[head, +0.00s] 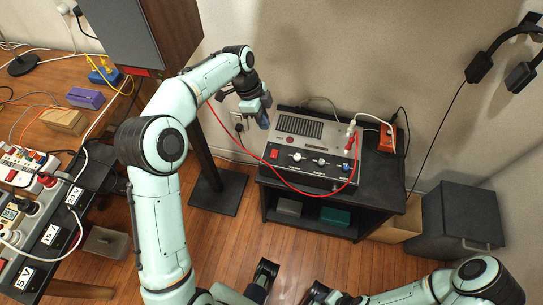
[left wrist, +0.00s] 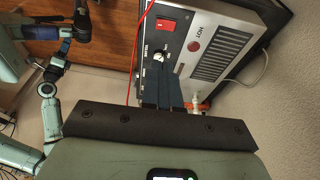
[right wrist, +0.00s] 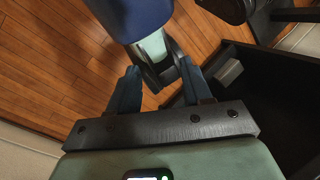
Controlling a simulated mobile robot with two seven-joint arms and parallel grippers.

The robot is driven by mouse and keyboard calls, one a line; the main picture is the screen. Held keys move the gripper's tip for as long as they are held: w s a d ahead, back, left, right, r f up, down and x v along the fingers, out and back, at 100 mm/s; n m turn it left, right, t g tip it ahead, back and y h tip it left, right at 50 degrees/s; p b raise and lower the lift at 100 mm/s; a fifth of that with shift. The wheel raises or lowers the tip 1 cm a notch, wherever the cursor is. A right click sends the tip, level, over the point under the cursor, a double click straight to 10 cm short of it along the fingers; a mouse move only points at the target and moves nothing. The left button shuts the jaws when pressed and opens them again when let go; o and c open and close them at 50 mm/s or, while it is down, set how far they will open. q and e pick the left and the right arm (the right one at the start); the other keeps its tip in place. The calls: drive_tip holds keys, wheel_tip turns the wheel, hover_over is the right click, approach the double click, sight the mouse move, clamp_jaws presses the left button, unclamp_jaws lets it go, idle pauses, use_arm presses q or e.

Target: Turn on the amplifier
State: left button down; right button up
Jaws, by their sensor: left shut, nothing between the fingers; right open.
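The grey amplifier (head: 302,126) stands on a small black stand. Its black front panel has a red rocker switch (head: 274,154) at the left end and a row of white-topped knobs (head: 321,162). The switch (left wrist: 166,25) shows clearly in the left wrist view; I cannot tell its position. A dull red round lamp (left wrist: 194,46) marked HOT is on the top, beside the vent slots. My left gripper (head: 264,124) is shut and empty, near the amplifier's left end and apart from the switch. My right gripper (right wrist: 160,67) is open and low, away from the amplifier.
A red cable (head: 291,186) loops in front of the amplifier from a red plug. The black stand (head: 385,190) has a lower shelf with boxes. A dark grey cabinet (head: 463,222) is at right. A cluttered wooden bench (head: 105,238) and a speaker (head: 135,38) are at left.

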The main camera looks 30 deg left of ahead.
use_arm(q)
drive_tip(key=shift+s+r+b, duration=0.1)
drive_tip(key=shift+r+b, duration=0.15)
drive_tip(key=shift+b, duration=0.7)
use_arm(e)
wheel_tip(320, 180, down, 3)
drive_tip(key=shift+w+r, duration=0.15)
use_arm(q)
drive_tip(key=shift+d+f, duration=0.1)
drive_tip(key=b, duration=0.2)
approach(275, 157)
drive_tip(key=b+x, duration=0.1)
drive_tip(key=x, duration=0.4)
drive_tip(key=shift+d, duration=0.15)
drive_tip(key=shift+f, duration=0.5)
use_arm(e)
drive_tip(key=shift+t, duration=0.7)
drive_tip(key=w+f, duration=0.1)
drive_tip(key=w+d+f, duration=0.1)
drive_tip(key=w+f, duration=0.1)
drive_tip(key=shift+w+d+f, duration=0.15)
drive_tip(key=shift+w+f, duration=0.05)
drive_tip(key=shift+f, duration=0.05)
